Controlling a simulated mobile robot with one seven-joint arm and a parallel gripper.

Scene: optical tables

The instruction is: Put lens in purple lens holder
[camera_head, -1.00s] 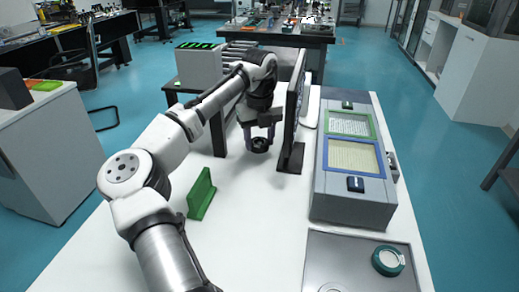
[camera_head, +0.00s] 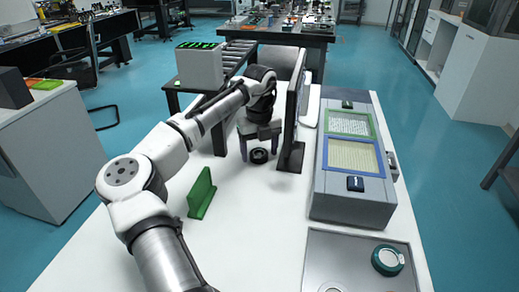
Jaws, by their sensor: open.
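My gripper (camera_head: 259,151) is over the white table near the middle of the picture, pointing down. Its dark, bluish-purple fingers are spread apart. A small dark ring-shaped piece (camera_head: 259,156), which looks like the lens, lies between and just below the fingertips, apparently on or very near the table top. I cannot tell whether the fingers touch it. I cannot make out a separate purple lens holder; anything under the dark ring is hidden or too small to see.
A black monitor (camera_head: 293,105) on a stand is close right of my gripper. A green angled piece (camera_head: 201,194) stands nearer on the white table (camera_head: 250,230). A grey box (camera_head: 350,200) with green and blue frames is at right. A teal ring (camera_head: 388,260) sits on a metal plate (camera_head: 360,240).

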